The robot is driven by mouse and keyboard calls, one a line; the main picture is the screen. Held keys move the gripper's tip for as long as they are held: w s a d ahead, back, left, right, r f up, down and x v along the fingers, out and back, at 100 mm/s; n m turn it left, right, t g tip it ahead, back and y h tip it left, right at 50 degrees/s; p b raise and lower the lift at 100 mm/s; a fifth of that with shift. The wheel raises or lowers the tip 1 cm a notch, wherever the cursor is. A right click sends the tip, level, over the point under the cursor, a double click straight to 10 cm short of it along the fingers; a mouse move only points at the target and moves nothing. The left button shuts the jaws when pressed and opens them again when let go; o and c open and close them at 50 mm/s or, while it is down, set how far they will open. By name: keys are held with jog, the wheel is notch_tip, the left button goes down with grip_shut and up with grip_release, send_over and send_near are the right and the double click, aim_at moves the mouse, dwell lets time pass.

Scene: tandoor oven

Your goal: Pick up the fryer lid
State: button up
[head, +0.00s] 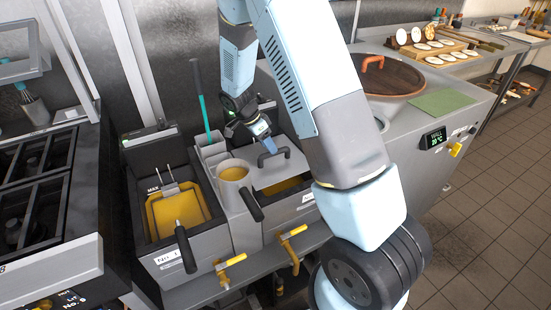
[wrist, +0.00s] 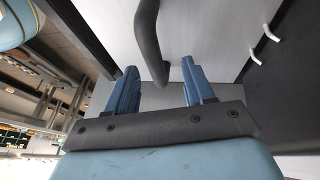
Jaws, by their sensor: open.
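The fryer lid (head: 287,174) is a flat grey plate with a dark bar handle (head: 273,157), lying over the right fryer basin. In the wrist view the lid (wrist: 215,35) fills much of the background and its curved handle (wrist: 148,40) comes down between my two blue fingers. My gripper (head: 268,144) is open and points down just above the handle; in the wrist view (wrist: 159,68) the fingers stand apart on either side of the handle's lower end. Whether either finger touches the handle cannot be told.
The left fryer basin (head: 178,214) holds yellow oil and a basket with a black handle (head: 184,246). The tandoor's wooden cover (head: 392,77) is at right.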

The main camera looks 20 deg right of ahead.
aim_at(267, 169)
jog(key=shift+s+x, duration=0.2)
jog(key=shift+x, duration=2.15)
jog(key=shift+c, duration=0.2)
grip_shut()
